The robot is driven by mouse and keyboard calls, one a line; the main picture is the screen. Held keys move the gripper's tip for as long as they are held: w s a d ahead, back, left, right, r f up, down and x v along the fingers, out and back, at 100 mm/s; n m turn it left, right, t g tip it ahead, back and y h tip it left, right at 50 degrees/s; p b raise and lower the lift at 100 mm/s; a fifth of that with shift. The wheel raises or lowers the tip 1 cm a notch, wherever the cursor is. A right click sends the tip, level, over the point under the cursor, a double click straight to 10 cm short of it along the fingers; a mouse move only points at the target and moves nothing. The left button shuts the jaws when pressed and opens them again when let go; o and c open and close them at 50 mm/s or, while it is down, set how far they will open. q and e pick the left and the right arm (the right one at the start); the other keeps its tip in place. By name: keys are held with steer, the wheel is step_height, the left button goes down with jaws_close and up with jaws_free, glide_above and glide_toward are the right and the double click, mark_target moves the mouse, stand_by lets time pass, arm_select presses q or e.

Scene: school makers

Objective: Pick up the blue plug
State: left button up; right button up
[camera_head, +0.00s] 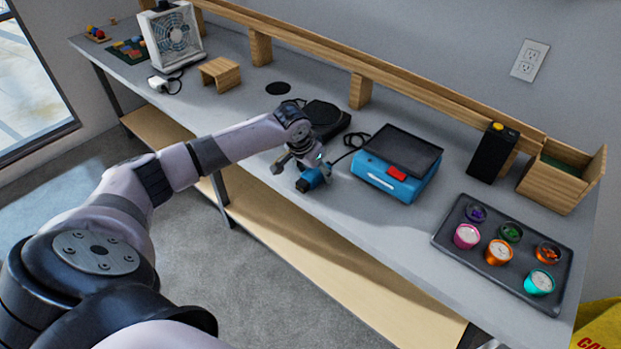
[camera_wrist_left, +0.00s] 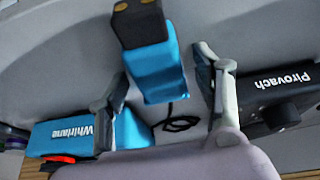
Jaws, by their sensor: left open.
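The blue plug (camera_head: 314,177) has a dark end and lies near the front edge of the table, left of the blue device. In the left wrist view the plug (camera_wrist_left: 157,72) appears in the gap between the two fingers, with space visible on both sides. My left gripper (camera_head: 303,164) is open and right at the plug, partly covering it in the head view. The left gripper (camera_wrist_left: 160,66) holds nothing that I can see. My right gripper is in neither view.
A blue device (camera_head: 382,185) with a dark top and red switch stands right of the plug, a black cable beside it. A black flat device (camera_head: 325,117) is behind the gripper. A tray (camera_head: 448,238) of small cups is at the right.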

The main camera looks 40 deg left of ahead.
arm_select(q)
steer(key=shift+c, duration=0.6)
steer(key=c, duration=1.2)
steer(key=shift+o, duration=0.2)
steer(key=shift+r, duration=0.1)
step_height(320, 180, up, 20)
